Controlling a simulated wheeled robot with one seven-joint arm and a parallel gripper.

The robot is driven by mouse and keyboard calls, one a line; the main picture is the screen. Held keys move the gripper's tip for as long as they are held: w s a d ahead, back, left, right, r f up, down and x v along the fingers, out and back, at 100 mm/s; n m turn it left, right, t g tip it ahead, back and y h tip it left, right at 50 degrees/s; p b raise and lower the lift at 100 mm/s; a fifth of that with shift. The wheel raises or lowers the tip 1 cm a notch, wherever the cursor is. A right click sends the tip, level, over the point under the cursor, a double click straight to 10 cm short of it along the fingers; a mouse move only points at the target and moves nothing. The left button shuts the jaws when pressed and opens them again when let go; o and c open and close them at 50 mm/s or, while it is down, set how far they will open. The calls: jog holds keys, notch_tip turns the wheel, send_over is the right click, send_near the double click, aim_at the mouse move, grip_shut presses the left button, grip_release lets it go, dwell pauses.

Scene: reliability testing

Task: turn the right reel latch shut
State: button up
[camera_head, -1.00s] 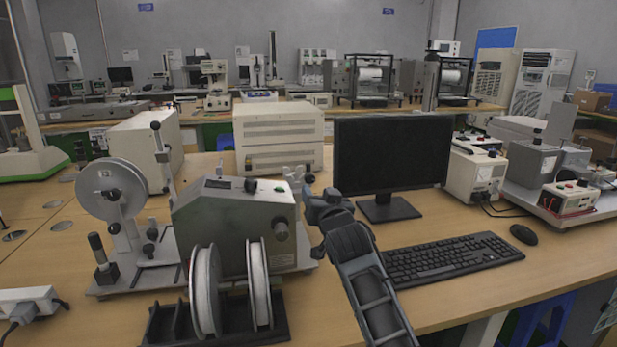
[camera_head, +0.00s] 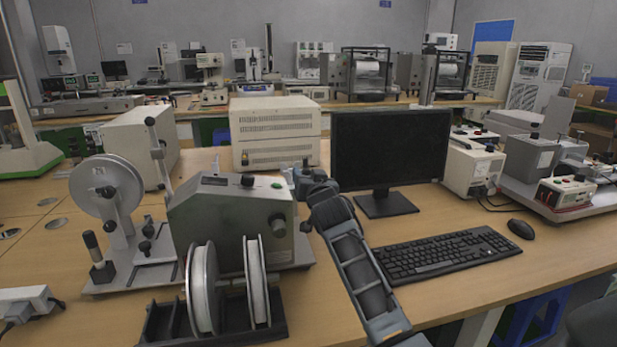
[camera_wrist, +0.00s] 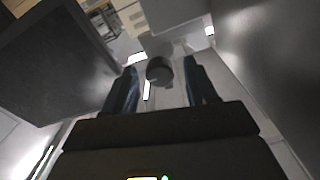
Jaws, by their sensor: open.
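The reel machine is a grey-green box (camera_head: 225,220) on a base plate at the left in the head view. A grey reel disc (camera_head: 105,188) stands at its left, and two reels (camera_head: 203,290) sit in a black stand in front. My gripper (camera_wrist: 160,72) points away beside the machine's right end. In the wrist view its two fingers are apart, with a dark round knob (camera_wrist: 158,72) showing between or just beyond them. I cannot tell whether they touch it, or whether it is the right reel latch. In the head view my wrist hides that spot.
A black monitor (camera_head: 390,150) stands close to the right of my arm, with a keyboard (camera_head: 445,256) and mouse (camera_head: 521,229) in front. A cream instrument box (camera_head: 275,135) stands behind. A power strip (camera_head: 25,300) lies at the front left.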

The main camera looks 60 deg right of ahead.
jog(key=c, duration=1.1)
jog(key=shift+o, duration=0.2)
jog(key=shift+n, duration=0.4)
jog(key=n+p, duration=0.1)
jog(key=n, duration=0.1)
jog(key=shift+a+r+n+p, duration=0.1)
jog(key=shift+n+p, duration=0.2)
jog(key=shift+p, duration=0.1)
jog(key=n+p, duration=0.3)
jog(key=n, duration=0.2)
jog(key=n+p, duration=0.3)
jog(key=n, duration=0.2)
jog(key=shift+w+f+n+p, duration=0.1)
jog(key=shift+f+n+p, duration=0.1)
jog(key=shift+n+p, duration=1.55)
jog(key=shift+n+b, duration=0.5)
jog(key=shift+n, duration=0.15)
